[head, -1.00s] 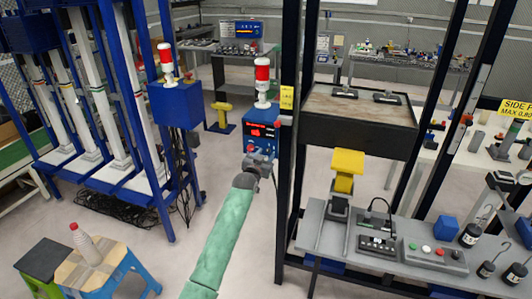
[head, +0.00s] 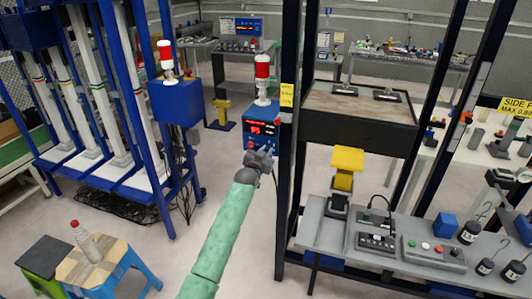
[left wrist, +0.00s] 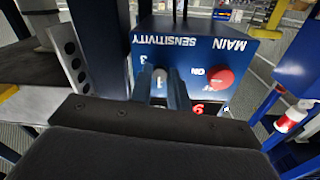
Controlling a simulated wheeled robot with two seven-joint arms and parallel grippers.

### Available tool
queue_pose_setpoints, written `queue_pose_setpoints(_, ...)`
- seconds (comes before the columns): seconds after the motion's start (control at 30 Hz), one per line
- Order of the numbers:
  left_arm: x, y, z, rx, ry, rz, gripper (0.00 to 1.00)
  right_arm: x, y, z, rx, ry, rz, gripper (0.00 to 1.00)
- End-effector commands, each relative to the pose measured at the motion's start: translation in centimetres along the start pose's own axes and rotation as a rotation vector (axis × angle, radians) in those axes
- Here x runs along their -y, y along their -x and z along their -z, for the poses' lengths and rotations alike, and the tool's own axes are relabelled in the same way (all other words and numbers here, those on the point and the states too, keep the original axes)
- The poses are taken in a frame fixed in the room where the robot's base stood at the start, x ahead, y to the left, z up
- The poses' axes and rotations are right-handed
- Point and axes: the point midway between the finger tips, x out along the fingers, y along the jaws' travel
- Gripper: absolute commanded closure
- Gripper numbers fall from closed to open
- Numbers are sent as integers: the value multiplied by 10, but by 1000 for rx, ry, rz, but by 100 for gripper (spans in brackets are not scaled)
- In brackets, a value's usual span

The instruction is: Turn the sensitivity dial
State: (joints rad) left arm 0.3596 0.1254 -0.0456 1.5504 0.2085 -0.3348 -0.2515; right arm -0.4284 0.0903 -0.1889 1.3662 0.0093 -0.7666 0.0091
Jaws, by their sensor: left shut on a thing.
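The blue control box (head: 262,112) stands beyond the dark post, with a red display and a red-and-white lamp on top. In the left wrist view its face (left wrist: 205,50) appears upside down, with the words MAIN SENSITIVITY. My left gripper (head: 264,153) is at the front of the box. In the left wrist view its two fingers (left wrist: 161,88) straddle the sensitivity dial (left wrist: 160,77), a small pale piece showing between them, and are shut on it. Most of the dial is hidden by the fingers. My right gripper is not in view.
A red round button (left wrist: 221,78) sits close beside the fingers on the box face. The dark frame post (head: 289,150) rises just right of the box. A blue cabinet (head: 176,104) with a lamp stands to the left.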

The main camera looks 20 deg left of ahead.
Motion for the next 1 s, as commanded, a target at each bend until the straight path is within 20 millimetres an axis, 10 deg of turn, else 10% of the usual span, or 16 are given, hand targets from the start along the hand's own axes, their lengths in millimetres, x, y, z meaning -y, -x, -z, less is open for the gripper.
queue_pose_setpoints(1.0,0,0,0,27,-811,-5,100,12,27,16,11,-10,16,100)
